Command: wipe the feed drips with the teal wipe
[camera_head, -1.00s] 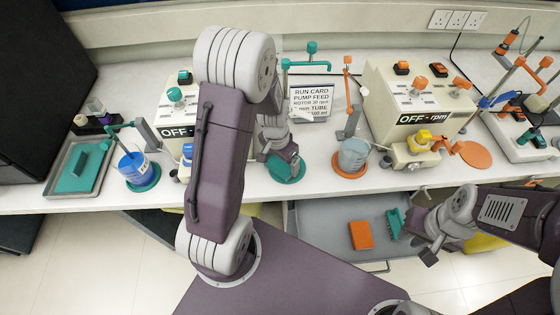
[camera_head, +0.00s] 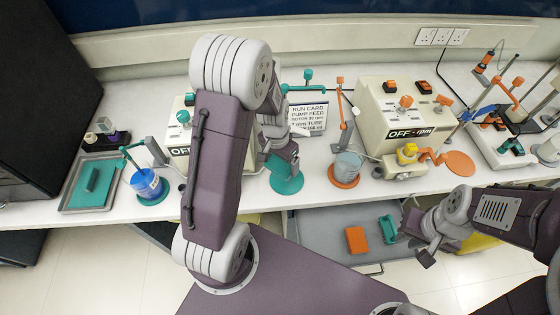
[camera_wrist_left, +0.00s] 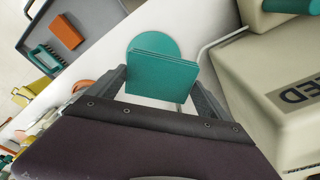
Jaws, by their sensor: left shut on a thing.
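My left gripper (camera_head: 287,160) reaches over the bench from the left. In the left wrist view it (camera_wrist_left: 165,88) is shut on the teal wipe (camera_wrist_left: 162,76), a flat square pad. The wipe is mostly hidden in the head view. Behind it lies a round teal disc (camera_wrist_left: 150,37) on the white bench; it also shows in the head view (camera_head: 287,182). I cannot tell whether the wipe touches it. I cannot make out drips. My right gripper (camera_head: 425,248) hangs over the lower grey surface; its finger opening is unclear.
A cream pump (camera_head: 405,113) stands right, beside a beaker (camera_head: 347,165) on an orange disc (camera_head: 344,181). At left are a blue beaker (camera_head: 147,184) and a metal tray (camera_head: 66,195) holding a teal pad. An orange block (camera_head: 356,240) and teal-handled brush (camera_head: 388,229) lie below.

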